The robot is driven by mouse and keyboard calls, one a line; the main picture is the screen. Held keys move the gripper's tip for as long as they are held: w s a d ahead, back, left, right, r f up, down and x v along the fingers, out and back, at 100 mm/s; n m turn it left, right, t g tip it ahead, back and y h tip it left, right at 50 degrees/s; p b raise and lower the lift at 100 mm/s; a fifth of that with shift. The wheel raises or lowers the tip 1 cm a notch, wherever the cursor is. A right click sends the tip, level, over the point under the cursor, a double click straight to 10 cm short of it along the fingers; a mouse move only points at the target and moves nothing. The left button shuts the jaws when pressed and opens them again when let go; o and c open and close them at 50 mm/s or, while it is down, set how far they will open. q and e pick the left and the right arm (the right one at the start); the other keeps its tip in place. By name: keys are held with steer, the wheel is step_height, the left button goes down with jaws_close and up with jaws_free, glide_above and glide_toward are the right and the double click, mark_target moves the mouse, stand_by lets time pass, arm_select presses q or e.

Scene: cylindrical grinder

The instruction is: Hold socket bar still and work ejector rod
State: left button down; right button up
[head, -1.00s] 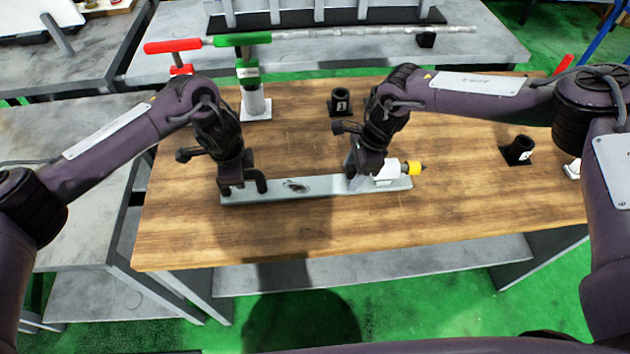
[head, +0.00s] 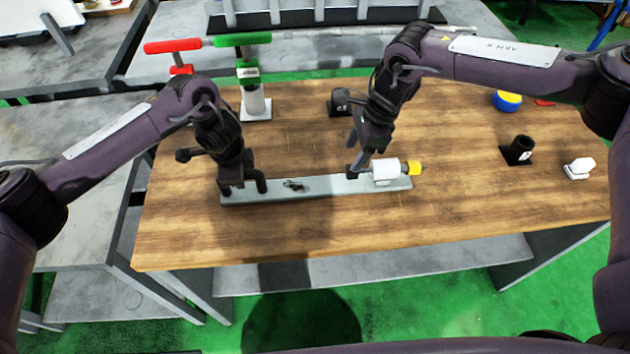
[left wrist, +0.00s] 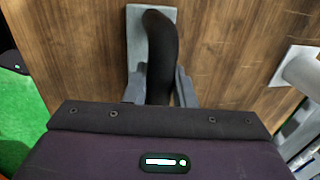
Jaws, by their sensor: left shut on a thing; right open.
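The grey socket bar (head: 335,186) lies flat on the wooden table, with a white cylinder (head: 385,171) with a yellow tip at its right end. A small dark fitting (head: 293,185) sits mid-bar. My left gripper (head: 240,184) is shut on a black curved handle (head: 261,183) at the bar's left end; the handle (left wrist: 160,55) also shows between the fingers in the left wrist view. My right gripper (head: 356,166) is open just left of the white cylinder, above the bar; contact is unclear. I cannot tell which part is the ejector rod.
A green T-handled tool (head: 243,40) stands in a white holder at the back left, beside a red T-handle (head: 173,46). Black holders (head: 338,103) (head: 518,150) and a white block (head: 579,167) stand on the table. The front of the table is clear.

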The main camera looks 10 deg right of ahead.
arm_select(q)
steer(key=c, duration=1.1)
jaws_free()
steer(key=shift+a, duration=0.15)
steer(key=shift+c, duration=0.2)
arm_select(e)
steer(key=shift+a, duration=0.1)
arm_select(q)
steer(key=shift+r, duration=0.45)
step_height(320, 180, up, 11)
steer(key=s, duration=0.2)
steer(key=shift+s+f, duration=0.15)
